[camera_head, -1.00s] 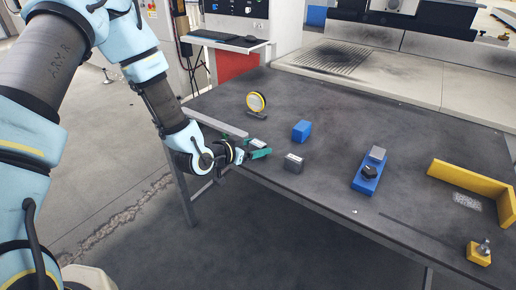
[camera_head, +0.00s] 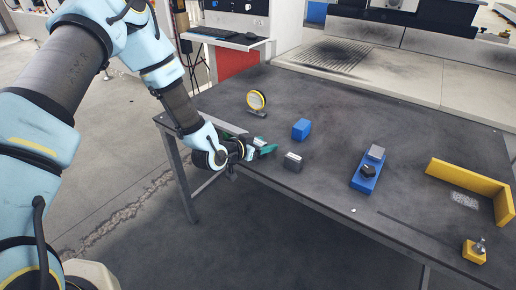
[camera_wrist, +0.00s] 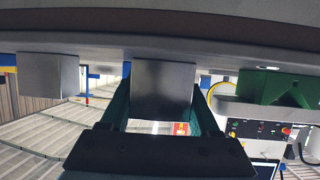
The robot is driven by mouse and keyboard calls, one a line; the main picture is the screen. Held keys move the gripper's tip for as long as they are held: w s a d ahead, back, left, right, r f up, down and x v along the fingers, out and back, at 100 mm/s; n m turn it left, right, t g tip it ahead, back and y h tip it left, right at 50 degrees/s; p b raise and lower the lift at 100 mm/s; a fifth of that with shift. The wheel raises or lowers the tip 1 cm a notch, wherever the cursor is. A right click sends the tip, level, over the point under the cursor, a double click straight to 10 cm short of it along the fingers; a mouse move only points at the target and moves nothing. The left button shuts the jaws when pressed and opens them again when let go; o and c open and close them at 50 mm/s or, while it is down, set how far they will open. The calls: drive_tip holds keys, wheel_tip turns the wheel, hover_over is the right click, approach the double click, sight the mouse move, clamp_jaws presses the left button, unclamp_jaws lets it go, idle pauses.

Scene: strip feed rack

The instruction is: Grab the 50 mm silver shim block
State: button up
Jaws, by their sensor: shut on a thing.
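In the wrist view, a grey silver block (camera_wrist: 162,88) sits between the two dark green fingers of my gripper (camera_wrist: 160,100), which is shut on it. The block hangs close against the table surface, which runs along the top of this view. In the head view my gripper (camera_head: 265,150) is low at the table's near left edge, and its fingers mostly hide the block. A second grey block (camera_head: 293,162) stands just right of my gripper; a similar grey block (camera_wrist: 48,76) shows at left in the wrist view. I cannot read any size marking.
A blue block (camera_head: 301,130) and a round yellow-rimmed gauge (camera_head: 256,101) stand farther back. A blue fixture with a black knob (camera_head: 367,172) is to the right, with a yellow angle stop (camera_head: 470,184) beyond. A green object (camera_wrist: 262,87) is beside my gripper. The table middle is mostly clear.

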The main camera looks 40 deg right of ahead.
clamp_jaws()
drive_tip(key=shift+r, duration=0.25)
